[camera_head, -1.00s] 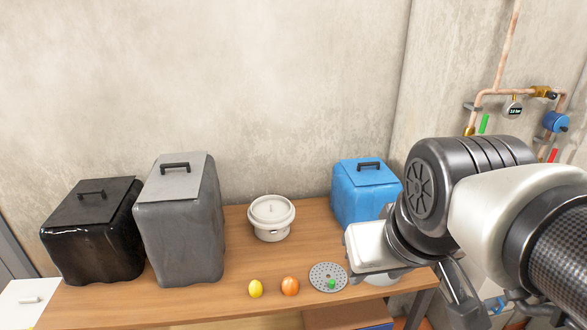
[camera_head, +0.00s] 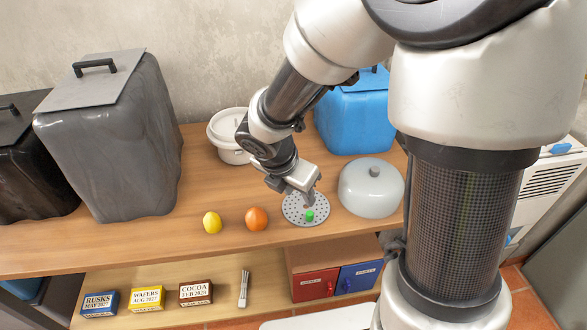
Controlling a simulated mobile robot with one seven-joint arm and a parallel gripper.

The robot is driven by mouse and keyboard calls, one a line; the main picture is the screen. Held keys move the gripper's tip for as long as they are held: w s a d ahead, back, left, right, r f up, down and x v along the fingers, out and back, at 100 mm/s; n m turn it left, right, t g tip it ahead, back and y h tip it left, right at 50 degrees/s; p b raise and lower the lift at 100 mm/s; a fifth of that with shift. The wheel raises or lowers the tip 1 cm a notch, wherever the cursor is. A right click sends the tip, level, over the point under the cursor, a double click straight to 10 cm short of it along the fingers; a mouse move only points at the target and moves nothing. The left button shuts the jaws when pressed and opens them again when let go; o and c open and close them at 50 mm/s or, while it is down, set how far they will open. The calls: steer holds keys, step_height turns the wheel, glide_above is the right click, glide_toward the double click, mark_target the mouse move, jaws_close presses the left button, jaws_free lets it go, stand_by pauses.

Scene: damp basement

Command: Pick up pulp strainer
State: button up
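The pulp strainer, a round grey perforated disc (camera_head: 294,215) with a small green knob (camera_head: 310,215), lies flat on the wooden table near its front edge. My gripper (camera_head: 308,203) is right above the disc, pointing down, its fingertips close to the green knob. I cannot tell whether the fingers touch the knob or how far apart they are. The gripper covers part of the disc's far side. The disc appears to rest on the tabletop.
An orange (camera_head: 256,219) and a lemon (camera_head: 212,222) lie left of the disc. A pale domed lid (camera_head: 371,187) stands close on its right. A white lidded pot (camera_head: 226,149) and blue bin (camera_head: 355,122) stand behind. A grey bin (camera_head: 110,140) is at left.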

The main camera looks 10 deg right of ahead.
steer(key=b, duration=0.3)
glide_above(310, 213)
steer(key=s+a, duration=0.2)
step_height(310, 213, down, 7)
steer(key=shift+w+f, duration=0.1)
steer(key=shift+w, duration=0.05)
steer(key=b+x, duration=0.2)
steer(key=x, duration=0.3)
steer(key=shift+f+b, duration=0.1)
steer(key=shift+b, duration=0.2)
steer(key=shift+c, duration=0.3)
jaws_close()
